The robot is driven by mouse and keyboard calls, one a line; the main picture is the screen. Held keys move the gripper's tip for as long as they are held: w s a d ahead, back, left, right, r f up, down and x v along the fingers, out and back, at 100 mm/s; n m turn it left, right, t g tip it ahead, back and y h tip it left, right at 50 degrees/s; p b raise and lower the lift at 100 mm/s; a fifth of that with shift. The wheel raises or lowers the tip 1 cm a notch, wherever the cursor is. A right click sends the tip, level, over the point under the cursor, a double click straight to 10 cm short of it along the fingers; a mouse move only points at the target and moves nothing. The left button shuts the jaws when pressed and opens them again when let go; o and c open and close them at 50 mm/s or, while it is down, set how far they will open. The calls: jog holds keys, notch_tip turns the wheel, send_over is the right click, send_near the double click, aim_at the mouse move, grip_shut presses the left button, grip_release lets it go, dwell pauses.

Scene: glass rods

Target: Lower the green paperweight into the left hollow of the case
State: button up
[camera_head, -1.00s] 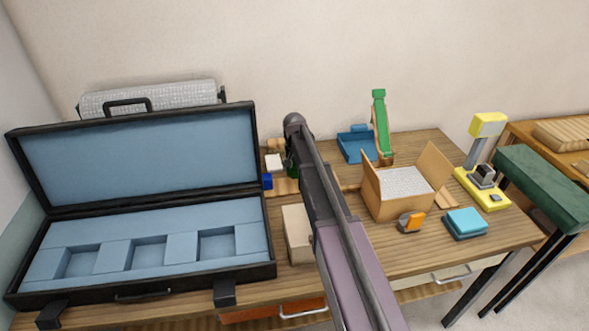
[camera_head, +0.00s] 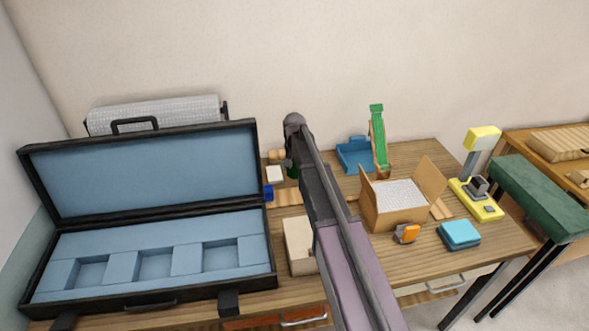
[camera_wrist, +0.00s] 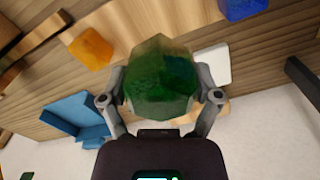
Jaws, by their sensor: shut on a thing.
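The case (camera_head: 150,245) stands open on the desk at the left, its lid up and its blue lining showing. Its tray has three square hollows in a row, all empty; the left hollow (camera_head: 92,270) is the one farthest left. The green paperweight (camera_wrist: 160,78) is a faceted, glassy block, held between both fingers of my gripper (camera_wrist: 161,97) in the wrist view. In the head view the paperweight (camera_head: 291,171) is mostly hidden behind my arm, to the right of the case's lid. My gripper is also mostly hidden there.
A cream box (camera_head: 298,246) lies between the case and my arm. A white block (camera_head: 275,174), a blue block (camera_head: 268,193) and a wooden board (camera_head: 287,198) are beside the lid. An open carton (camera_head: 392,211) stands to the right.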

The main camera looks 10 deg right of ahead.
jog(key=shift+r, duration=0.15)
dwell(0.4)
notch_tip(320, 180, up, 10)
jog(key=m+p, duration=0.3)
jog(key=p, duration=0.7)
jog(key=shift+r+p, duration=0.2)
jog(key=shift+p, duration=0.1)
jog(key=shift+r+m+p, duration=0.3)
jog(key=shift+d, duration=0.1)
